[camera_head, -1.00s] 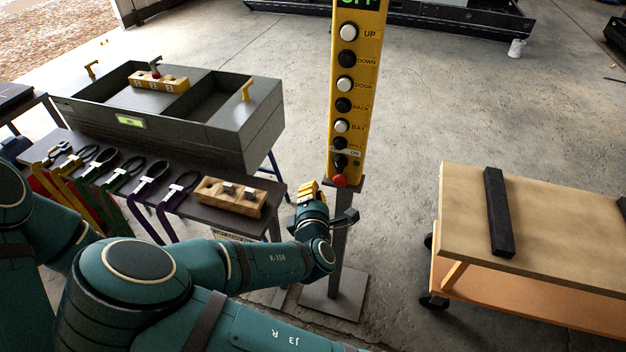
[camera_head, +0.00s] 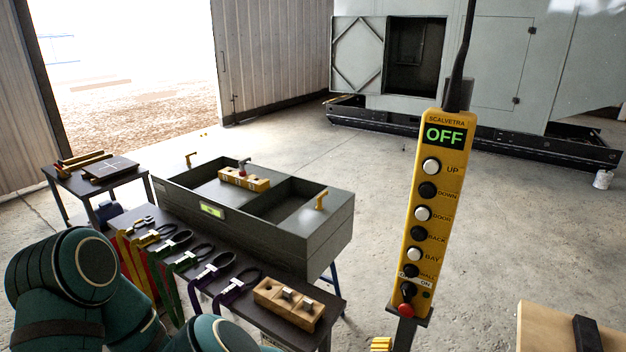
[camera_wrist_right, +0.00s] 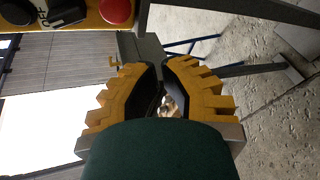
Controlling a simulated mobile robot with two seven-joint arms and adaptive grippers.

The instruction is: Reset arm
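The yellow control pendant (camera_head: 436,210) stands upright in the head view with its display reading OFF. It has a column of black and white buttons and a red button (camera_head: 406,310) at its bottom. My right gripper's yellow finger shows only at the bottom edge, low beside the pendant's post. In the right wrist view, my right gripper (camera_wrist_right: 161,64) has its yellow fingers curving close together with nothing held between them. Whether the tips touch is unclear. The pendant's red button (camera_wrist_right: 117,10) lies beyond the fingers at the top. My left gripper is out of view.
A grey box (camera_head: 330,235) with yellow handles sits on a table left of the pendant. A wooden cart (camera_head: 540,325) stands at lower right. Open concrete floor lies behind; a large grey enclosure (camera_head: 480,60) stands further back.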

